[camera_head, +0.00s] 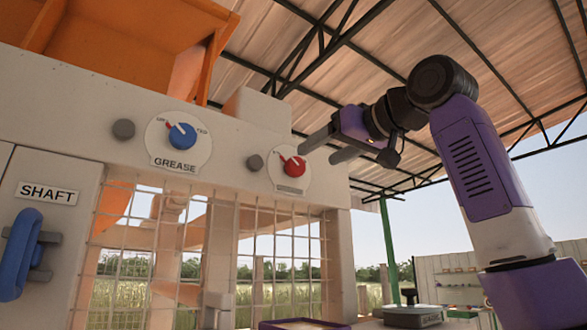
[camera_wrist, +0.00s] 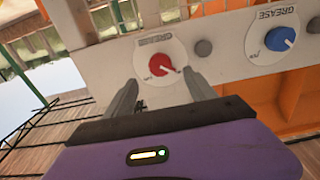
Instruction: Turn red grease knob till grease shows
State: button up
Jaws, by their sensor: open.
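The red knob (camera_head: 294,167) sits on a round white dial on the machine's upper beam, its pointer toward the dial's upper left. A small label under it is too small to read. The dial labelled GREASE carries a blue knob (camera_head: 183,137), left of the red one. My gripper (camera_head: 318,151) is open and empty, to the right of the red knob and apart from it. In the wrist view the red knob (camera_wrist: 161,65) shows between and just beyond the open fingertips (camera_wrist: 163,82). The blue knob (camera_wrist: 280,39) is off to the right there. I see no grease.
Grey round studs (camera_head: 124,129) stick out beside the dials. A wire mesh guard (camera_head: 150,235) hangs below the beam. A blue handle (camera_head: 20,254) is on the SHAFT panel (camera_head: 48,193) at left. An orange hopper (camera_head: 120,45) is above. Open air surrounds my gripper.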

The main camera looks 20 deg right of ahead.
aim_at(298, 165)
jog(key=p+x, duration=0.3)
jog(key=x, duration=0.3)
jog(key=shift+w+a+r, duration=0.15)
jog(key=shift+w, duration=0.2)
jog(key=shift+w+a, duration=0.1)
jog(key=shift+w, duration=0.3)
jog(key=shift+c, duration=0.3)
jog(key=c, duration=1.3)
jog(key=shift+c, duration=0.2)
